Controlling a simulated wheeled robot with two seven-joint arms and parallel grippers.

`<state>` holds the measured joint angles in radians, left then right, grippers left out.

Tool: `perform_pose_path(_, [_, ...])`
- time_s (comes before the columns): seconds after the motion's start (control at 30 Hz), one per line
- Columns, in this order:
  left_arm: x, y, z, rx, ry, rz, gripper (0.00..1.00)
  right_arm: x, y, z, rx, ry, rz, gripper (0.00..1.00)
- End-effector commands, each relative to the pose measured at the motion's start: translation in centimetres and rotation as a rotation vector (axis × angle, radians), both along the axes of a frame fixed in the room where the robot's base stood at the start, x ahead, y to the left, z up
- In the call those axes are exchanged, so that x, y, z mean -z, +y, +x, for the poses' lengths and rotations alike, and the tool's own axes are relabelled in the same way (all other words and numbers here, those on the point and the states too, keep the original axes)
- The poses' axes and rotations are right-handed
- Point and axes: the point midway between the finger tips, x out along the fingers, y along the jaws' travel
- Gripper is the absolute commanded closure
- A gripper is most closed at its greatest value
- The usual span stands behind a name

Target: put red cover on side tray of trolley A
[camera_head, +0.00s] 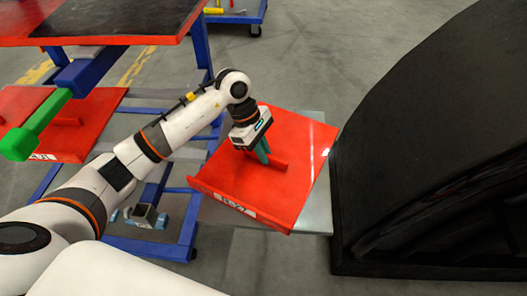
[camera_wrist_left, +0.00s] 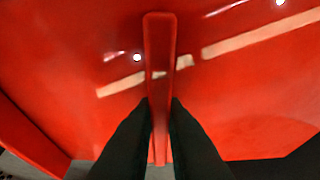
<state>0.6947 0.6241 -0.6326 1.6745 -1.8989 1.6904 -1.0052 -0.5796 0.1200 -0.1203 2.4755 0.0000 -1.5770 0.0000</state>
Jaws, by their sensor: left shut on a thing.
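A red cover (camera_head: 302,155) with a raised red handle bar and a white label on its front edge lies over a grey side tray (camera_head: 318,217) of the blue-framed trolley. In the head view I cannot tell whether it rests fully on the tray. My left gripper (camera_head: 262,158) points down at the cover's middle and is shut on the handle. In the left wrist view the dark fingers of my left gripper (camera_wrist_left: 158,125) close on the red handle (camera_wrist_left: 160,60), with the red cover surface behind it. My right gripper is not in view.
A second red cover (camera_head: 90,110) with a label lies at the left, partly behind a green handle-shaped object (camera_head: 38,122). The trolley's upper red and black top (camera_head: 110,22) is at the upper left. A large black nosecone-like body (camera_head: 430,140) stands close at the right. Grey floor shows between.

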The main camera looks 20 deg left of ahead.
Motion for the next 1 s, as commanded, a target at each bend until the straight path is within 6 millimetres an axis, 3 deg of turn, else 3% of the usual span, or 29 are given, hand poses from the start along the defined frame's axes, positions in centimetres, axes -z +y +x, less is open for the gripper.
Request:
perform_pose_path(0.23, [0.2, 0.0, 0.1, 0.001, -0.003, -0.001, 1.00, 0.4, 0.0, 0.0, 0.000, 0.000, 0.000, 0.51])
perform_pose_path(0.27, [0.2, 0.0, 0.0, 0.000, 0.000, 0.001, 0.84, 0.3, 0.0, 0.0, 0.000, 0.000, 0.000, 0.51])
perform_pose_path(0.37, [0.2, 0.0, 0.0, 0.000, 0.000, 0.001, 0.68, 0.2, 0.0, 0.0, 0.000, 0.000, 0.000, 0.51])
perform_pose_path(0.73, [-0.4, 0.0, 0.0, 0.001, -0.001, 0.000, 0.68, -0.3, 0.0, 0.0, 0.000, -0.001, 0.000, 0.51])
perform_pose_path(0.8, [-1.2, 0.5, 0.1, -0.001, -0.003, 0.002, 0.68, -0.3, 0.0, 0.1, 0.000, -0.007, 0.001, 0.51])
perform_pose_path(1.0, [-4.5, 1.8, 0.3, -0.001, -0.004, 0.003, 0.68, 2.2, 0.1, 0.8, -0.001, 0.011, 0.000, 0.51])
